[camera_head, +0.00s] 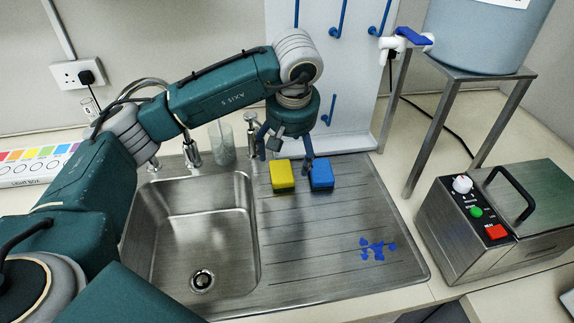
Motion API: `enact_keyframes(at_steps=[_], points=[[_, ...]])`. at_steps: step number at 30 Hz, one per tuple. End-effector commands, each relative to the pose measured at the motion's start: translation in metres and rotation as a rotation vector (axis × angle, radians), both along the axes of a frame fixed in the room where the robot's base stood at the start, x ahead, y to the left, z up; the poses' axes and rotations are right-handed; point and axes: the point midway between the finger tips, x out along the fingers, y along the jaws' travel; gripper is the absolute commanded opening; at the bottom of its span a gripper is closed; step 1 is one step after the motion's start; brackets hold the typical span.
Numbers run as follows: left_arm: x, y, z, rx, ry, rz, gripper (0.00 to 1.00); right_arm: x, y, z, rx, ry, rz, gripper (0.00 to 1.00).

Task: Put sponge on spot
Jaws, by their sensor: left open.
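Two sponges sit side by side at the back of the steel drainboard (320,230). One is a yellow sponge (283,175), the other a blue sponge (321,174) just to its right. A patch of blue spots (377,249) marks the drainboard at its front right. My left gripper (283,152) is open and points down, above and behind the sponges. One finger is close to the blue sponge's back left; I cannot tell whether it touches. My right gripper is out of view.
The sink basin (163,215) lies left of the drainboard. A metal box with buttons (492,245) stands on the right counter. A stand (440,115) carries a blue tank (485,35). A glass (222,144) stands behind the sink. The drainboard's middle is clear.

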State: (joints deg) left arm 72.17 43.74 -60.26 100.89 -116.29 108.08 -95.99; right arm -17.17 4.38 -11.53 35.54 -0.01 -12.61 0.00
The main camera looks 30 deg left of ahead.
Motion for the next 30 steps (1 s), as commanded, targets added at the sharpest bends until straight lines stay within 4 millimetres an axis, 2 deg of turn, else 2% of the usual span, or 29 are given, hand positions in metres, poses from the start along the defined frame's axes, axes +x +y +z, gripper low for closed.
enact_keyframes(at_steps=[3,9,30], points=[[-0.004,-0.004,0.020,-0.001,-0.004,0.000,0.82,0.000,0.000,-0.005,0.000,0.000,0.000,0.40],[-0.008,-0.006,0.036,-0.001,0.001,0.000,0.82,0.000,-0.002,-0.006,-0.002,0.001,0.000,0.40],[-0.009,-0.006,0.037,0.000,0.001,0.000,0.82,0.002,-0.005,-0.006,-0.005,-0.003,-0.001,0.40]])
